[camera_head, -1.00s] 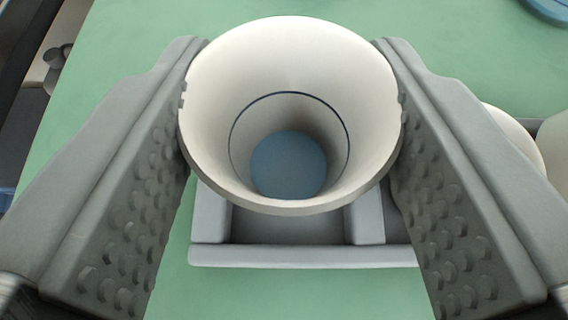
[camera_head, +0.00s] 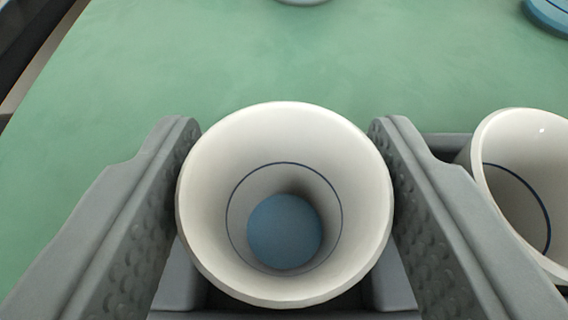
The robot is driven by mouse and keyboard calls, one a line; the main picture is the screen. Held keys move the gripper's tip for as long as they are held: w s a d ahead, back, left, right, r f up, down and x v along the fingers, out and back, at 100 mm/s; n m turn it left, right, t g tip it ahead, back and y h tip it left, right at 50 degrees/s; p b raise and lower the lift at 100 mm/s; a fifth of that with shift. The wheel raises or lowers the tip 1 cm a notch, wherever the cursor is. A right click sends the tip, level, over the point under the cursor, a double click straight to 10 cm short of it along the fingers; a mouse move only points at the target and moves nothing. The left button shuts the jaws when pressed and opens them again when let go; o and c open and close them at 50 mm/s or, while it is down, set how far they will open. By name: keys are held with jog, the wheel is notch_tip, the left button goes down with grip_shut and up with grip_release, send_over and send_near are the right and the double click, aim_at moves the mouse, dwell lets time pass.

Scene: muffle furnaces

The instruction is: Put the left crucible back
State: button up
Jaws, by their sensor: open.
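A white crucible (camera_head: 283,135) with a thin dark blue ring inside and a blue bottom is at the middle of the picture. It looks upright, in or just over a grey holder (camera_head: 393,285); its foot is hidden. My gripper (camera_head: 285,150) is open, with one grey finger on each side of this crucible. Both fingers are close to its wall; whether they touch it I cannot tell. A second white crucible (camera_head: 525,180) stands to the right, beyond the right finger and partly hidden by it.
The green tabletop (camera_head: 270,60) is clear behind the crucible. A blue round object (camera_head: 550,14) is cut off at the top right corner. A pale object (camera_head: 303,2) just shows at the top edge. A dark edge runs along the far left.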

jog(key=shift+r, duration=0.1)
jog(key=shift+s+r, duration=0.15)
jog(key=shift+s, duration=0.05)
jog(key=v, duration=1.1)
jog(key=shift+s, duration=0.25)
jog(key=shift+r, duration=0.1)
jog(key=w+d+r+t+y, duration=0.2)
jog(key=d+r+t+y, duration=0.25)
jog(key=d+r, duration=1.55)
jog(key=s+d+r+h, duration=0.2)
jog(key=s+d+h, duration=0.1)
jog(key=s+d, duration=1.4)
jog(key=d, duration=0.3)
jog(key=shift+s+n, duration=0.35)
jog(key=shift+n, duration=0.05)
